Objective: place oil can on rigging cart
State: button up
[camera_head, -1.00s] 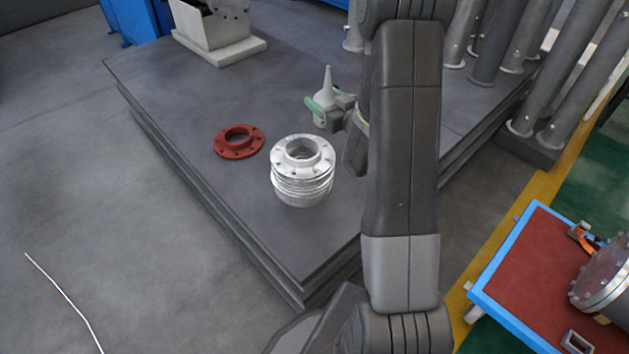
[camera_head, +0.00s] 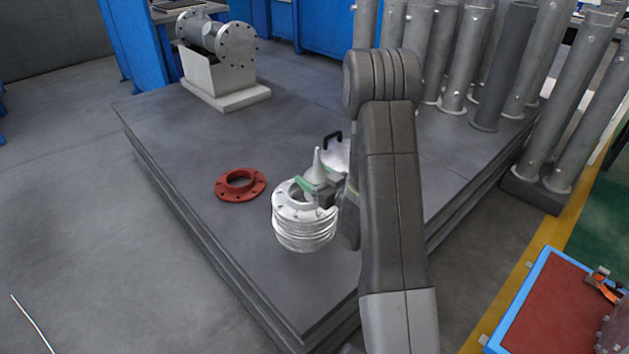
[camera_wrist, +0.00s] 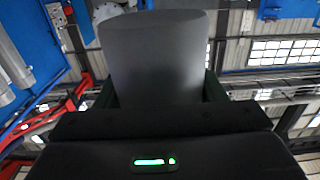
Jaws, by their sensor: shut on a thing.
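The oil can, light grey with a tapering spout (camera_head: 317,165), is held upright in my gripper (camera_head: 318,187), whose green-tipped fingers close around it. In the head view it overlaps the top of a silver flange stack; whether it touches the stack I cannot tell. In the wrist view the can's grey round body (camera_wrist: 158,60) fills the space between the fingers. The rigging cart (camera_head: 545,315), with a red top and light blue rim, is at the lower right, partly cut off by the frame. My arm hides part of the slab behind the can.
The flange stack (camera_head: 303,235) and a red flange (camera_head: 240,185) lie on a dark raised slab (camera_head: 185,140). A silver piece with a black handle (camera_head: 337,153) is behind the can. Grey pipes (camera_head: 470,60) stand at the back right. An orange item (camera_head: 604,287) is on the cart.

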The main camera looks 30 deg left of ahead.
jog(key=shift+f, duration=0.3)
jog(key=shift+f+b, duration=0.65)
jog(key=shift+b, duration=0.2)
jog(key=o, duration=1.1)
jog(key=shift+o, duration=0.2)
jog(key=shift+r, duration=0.1)
